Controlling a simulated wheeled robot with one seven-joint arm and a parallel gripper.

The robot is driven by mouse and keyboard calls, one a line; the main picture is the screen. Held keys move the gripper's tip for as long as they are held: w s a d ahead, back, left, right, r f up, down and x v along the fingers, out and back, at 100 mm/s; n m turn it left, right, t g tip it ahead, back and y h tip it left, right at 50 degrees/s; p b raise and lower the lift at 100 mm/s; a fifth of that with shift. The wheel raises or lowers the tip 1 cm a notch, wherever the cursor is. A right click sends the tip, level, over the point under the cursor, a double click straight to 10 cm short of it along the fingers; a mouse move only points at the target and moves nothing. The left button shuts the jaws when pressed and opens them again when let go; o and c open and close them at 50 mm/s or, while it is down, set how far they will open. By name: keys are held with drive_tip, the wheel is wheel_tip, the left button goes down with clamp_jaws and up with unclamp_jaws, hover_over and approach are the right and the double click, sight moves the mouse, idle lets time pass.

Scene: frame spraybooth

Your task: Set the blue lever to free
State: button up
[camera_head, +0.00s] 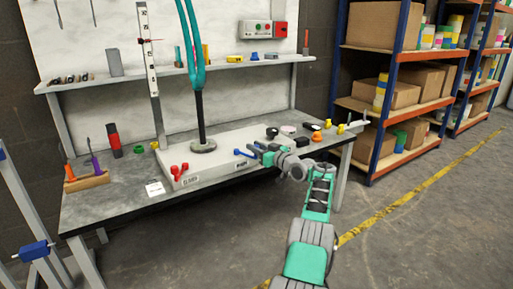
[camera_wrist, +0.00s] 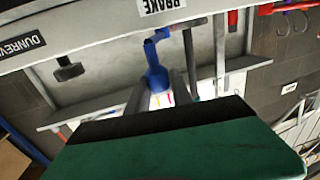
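The blue lever (camera_head: 243,153) sits at the front right of a white base box (camera_head: 215,152) on the workbench. In the wrist view the blue lever (camera_wrist: 156,70) shows up close, with a thick shaft and a bent upper end beside a label (camera_wrist: 160,5) reading "BRAKE". My gripper (camera_head: 257,151) is just right of the lever in the head view, pointing left towards it. Contact is unclear. No "free" marking is legible.
Red knobs (camera_head: 179,171) stand at the box's front left. A stand with a teal frame (camera_head: 190,45) rises from the box. Loose parts, including an orange one (camera_head: 317,136), lie right of my gripper. A tool block (camera_head: 87,181) is at the bench's left. Shelving (camera_head: 375,105) stands at right.

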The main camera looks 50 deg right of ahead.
drive_tip(key=shift+o, duration=1.4)
drive_tip(key=shift+w+a, duration=0.15)
drive_tip(key=shift+w, duration=0.05)
drive_tip(key=shift+o, duration=0.7)
drive_tip(key=shift+s, duration=0.15)
drive_tip(key=shift+s, duration=0.1)
drive_tip(key=s+p, duration=0.2)
drive_tip(key=s, duration=0.5)
drive_tip(key=shift+s+a, duration=0.15)
drive_tip(key=shift+s, duration=0.15)
